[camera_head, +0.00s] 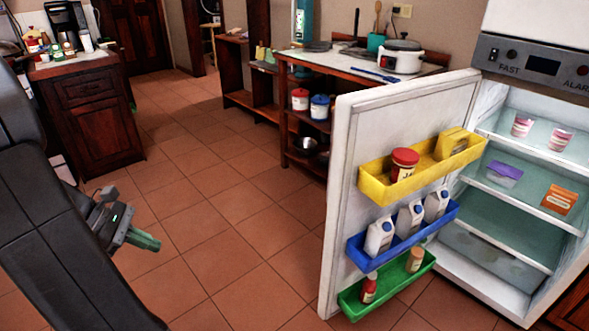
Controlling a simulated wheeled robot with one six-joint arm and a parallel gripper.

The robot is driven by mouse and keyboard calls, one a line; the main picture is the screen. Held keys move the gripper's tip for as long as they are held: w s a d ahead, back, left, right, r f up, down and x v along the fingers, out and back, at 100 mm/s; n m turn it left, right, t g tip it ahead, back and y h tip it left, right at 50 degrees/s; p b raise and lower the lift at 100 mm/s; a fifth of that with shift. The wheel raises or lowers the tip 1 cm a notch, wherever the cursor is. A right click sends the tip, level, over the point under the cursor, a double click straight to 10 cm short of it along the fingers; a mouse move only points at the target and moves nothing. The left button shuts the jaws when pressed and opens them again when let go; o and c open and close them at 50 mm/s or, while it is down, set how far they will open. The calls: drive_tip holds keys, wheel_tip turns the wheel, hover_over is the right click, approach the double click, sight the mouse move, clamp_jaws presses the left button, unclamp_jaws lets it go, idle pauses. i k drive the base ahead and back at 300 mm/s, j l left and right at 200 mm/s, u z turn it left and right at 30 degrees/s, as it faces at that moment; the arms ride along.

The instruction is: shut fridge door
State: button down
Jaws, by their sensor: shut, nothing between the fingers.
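The fridge (500,271) stands at the right with its white door (345,170) swung wide open toward the left. The door's inner side faces me and carries a yellow bin (376,187), a blue bin (366,256) and a green bin (352,301) with jars, jugs and bottles. The door's outer face and handle are hidden. My gripper (152,243) is at the left, well apart from the door, over the floor. Its green fingertips are together and hold nothing. My dark arm (60,240) fills the lower left.
Tiled floor (235,215) is clear between my gripper and the door. A dark wood cabinet (92,115) with a coffee maker (72,24) stands at the left. An open wooden shelf counter (300,75) with a rice cooker (402,58) stands behind the door.

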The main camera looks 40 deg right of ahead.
sight(367, 124)
drive_tip(key=i+z, duration=0.5)
drive_tip(key=i+j+z, duration=0.15)
drive_tip(key=i+z, duration=0.3)
drive_tip(key=i+l+z, duration=0.15)
drive_tip(key=z, duration=0.3)
drive_tip(key=i+z, duration=0.25)
drive_tip(key=z, duration=0.2)
drive_tip(key=i+z, duration=0.25)
drive_tip(key=z, duration=0.2)
